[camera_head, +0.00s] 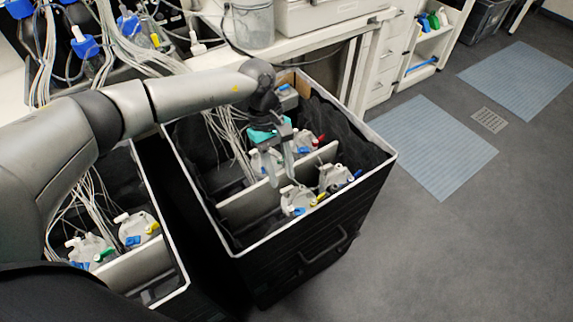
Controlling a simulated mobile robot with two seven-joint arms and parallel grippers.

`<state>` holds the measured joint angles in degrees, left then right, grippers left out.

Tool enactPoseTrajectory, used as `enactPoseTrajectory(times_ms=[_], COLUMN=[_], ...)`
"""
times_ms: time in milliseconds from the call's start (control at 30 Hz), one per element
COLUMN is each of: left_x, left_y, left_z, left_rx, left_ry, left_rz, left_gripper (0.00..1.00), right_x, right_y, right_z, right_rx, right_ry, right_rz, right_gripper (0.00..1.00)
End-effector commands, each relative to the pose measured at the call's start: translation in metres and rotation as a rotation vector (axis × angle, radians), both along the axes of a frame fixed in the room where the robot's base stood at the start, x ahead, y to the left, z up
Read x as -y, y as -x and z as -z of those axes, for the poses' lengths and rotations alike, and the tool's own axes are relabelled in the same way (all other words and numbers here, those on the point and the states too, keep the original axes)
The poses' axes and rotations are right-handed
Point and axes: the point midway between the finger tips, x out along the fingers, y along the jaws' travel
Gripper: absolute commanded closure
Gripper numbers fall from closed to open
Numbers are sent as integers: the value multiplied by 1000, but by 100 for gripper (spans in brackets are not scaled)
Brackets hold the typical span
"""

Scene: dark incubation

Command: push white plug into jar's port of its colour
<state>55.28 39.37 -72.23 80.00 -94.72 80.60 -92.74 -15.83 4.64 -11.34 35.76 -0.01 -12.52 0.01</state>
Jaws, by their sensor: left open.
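My left gripper (281,177) reaches down into the black box with a white rim (368,172). Its two fingers point down and stand apart, above or beside the jars. A front jar (297,199) with blue and yellow fittings is just below the fingertips. Another jar (263,162) with a blue fitting is partly behind the gripper. Small white pieces show on the jar tops, but I cannot tell which is the white plug or the white port. My right gripper is out of view.
A pale divider (240,204) splits the box, and white cables hang into its back left. A second box (182,274) with jars (137,228) stands at the left. A bench (290,42) with a metal bucket (252,22) is behind. Floor at the right is mostly clear.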

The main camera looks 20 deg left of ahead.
Motion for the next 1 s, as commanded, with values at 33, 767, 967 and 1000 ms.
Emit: enactPoseTrajectory(times_ms=[33,767,967,1000], left_x=[-1,26,27,27], left_y=[0,21,21,21], left_z=[3,93,93,93], left_rx=[-1,0,-1,0], left_ry=[-6,0,-1,0], left_rz=[3,1,0,1], left_gripper=[59,59,59,59], right_x=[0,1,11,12], right_y=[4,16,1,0], right_z=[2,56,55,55], right_rx=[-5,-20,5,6], right_ry=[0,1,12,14], right_rz=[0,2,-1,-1], right_gripper=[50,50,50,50])
